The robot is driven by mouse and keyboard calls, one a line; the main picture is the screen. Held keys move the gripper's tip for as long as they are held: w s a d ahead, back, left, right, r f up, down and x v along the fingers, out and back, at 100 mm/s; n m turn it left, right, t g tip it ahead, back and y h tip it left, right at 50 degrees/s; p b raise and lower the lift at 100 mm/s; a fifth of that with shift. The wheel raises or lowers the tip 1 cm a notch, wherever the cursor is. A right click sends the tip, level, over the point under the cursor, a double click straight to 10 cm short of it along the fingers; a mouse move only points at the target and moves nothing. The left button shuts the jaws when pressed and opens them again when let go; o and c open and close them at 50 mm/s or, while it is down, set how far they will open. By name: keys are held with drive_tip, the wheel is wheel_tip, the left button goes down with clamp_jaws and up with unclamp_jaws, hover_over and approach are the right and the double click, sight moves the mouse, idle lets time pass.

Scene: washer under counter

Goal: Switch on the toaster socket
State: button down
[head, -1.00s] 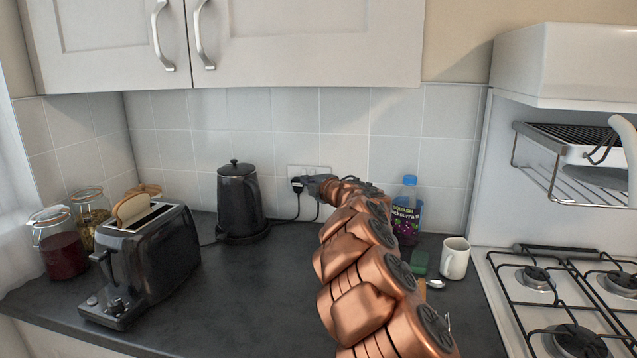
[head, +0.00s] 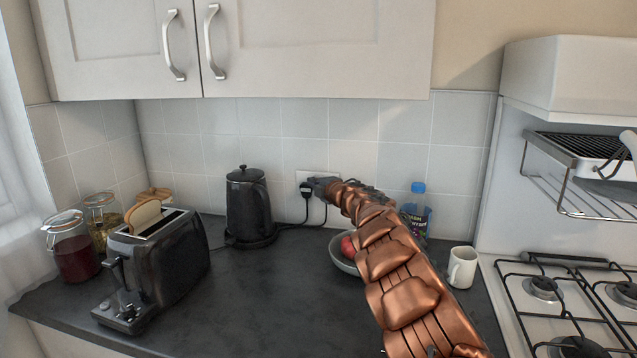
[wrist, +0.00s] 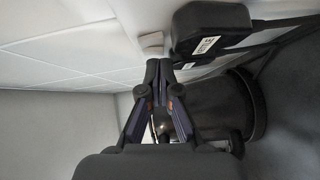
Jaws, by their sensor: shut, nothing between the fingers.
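The white double wall socket (head: 318,176) is on the tiles behind the counter. A black plug (head: 305,188) is in its left side, with a cable hanging down. My gripper (head: 316,183) is at the front of the socket and hides its right part. In the wrist view my gripper (wrist: 158,66) is shut and empty, its tips close to a white switch or socket edge (wrist: 151,45), beside a black plug (wrist: 210,28). I cannot tell whether the tips touch it, nor the switch position. The black toaster (head: 155,270) stands at the left with bread in it.
A black kettle (head: 248,208) stands left of the socket. A grey bowl with red fruit (head: 344,262) sits partly behind my arm. A bottle (head: 415,215) and a white mug (head: 462,267) stand right. Jars (head: 70,248) are at the far left. The middle counter is clear.

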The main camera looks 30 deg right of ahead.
drive_tip(key=shift+w+d, duration=0.15)
drive_tip(key=shift+d, duration=0.15)
drive_tip(key=shift+f+b, duration=0.2)
drive_tip(key=shift+b, duration=0.45)
drive_tip(key=n+t+b, duration=0.1)
drive_tip(key=b, duration=0.5)
drive_tip(key=shift+n+t+b, duration=0.3)
drive_tip(key=shift+r+p, duration=0.25)
drive_tip(key=shift+p, duration=0.15)
drive_tip(key=shift+f, duration=0.15)
drive_tip(key=s, duration=0.8)
drive_tip(key=shift+f, duration=0.15)
